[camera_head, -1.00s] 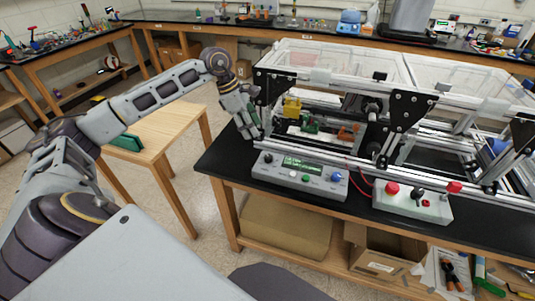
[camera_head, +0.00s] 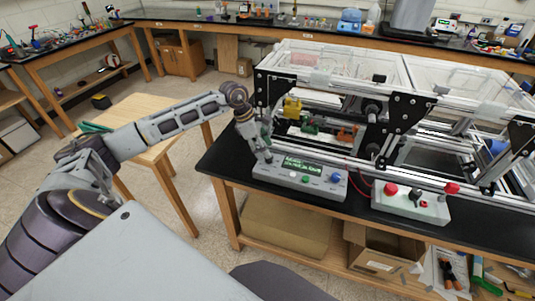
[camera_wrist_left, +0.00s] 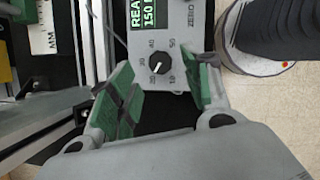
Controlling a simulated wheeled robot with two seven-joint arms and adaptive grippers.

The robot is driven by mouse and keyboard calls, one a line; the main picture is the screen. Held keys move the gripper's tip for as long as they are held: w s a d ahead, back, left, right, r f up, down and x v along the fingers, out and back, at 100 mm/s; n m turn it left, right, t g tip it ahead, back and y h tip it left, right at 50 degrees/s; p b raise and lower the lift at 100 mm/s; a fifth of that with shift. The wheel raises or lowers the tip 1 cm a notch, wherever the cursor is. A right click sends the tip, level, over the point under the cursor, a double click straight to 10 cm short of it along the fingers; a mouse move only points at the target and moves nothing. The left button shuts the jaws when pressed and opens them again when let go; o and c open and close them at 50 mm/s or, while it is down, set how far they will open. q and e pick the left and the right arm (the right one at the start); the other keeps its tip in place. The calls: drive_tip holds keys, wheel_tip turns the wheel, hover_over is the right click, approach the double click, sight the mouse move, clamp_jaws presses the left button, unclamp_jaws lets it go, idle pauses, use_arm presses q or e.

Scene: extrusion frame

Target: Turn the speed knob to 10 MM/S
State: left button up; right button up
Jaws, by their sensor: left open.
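The grey control box (camera_head: 300,183) with a green-lit display (camera_head: 302,166) sits at the table's front left. Its black speed knob (camera_wrist_left: 160,76) shows in the left wrist view, ringed by numbers including 50, 40 and 30; the white pointer seems to face down and left, and its exact setting is too small to read. In the head view my gripper hides the knob. My left gripper (camera_head: 265,157) is over the box's left end. Its green-padded fingers (camera_wrist_left: 160,90) are open on either side of the knob, with visible gaps and no clear contact. My right gripper is not in view.
The aluminium extrusion frame (camera_head: 398,110) stands close behind the box. A second box with a red button (camera_head: 390,189) is to the right. A wooden table (camera_head: 135,113) stands at left, with open floor between it and the black-topped bench.

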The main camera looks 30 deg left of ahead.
use_arm(q)
drive_tip(key=shift+p+x, duration=0.3)
drive_tip(key=shift+x, duration=1.75)
drive_tip(key=c, duration=1)
drive_tip(key=shift+c, duration=0.2)
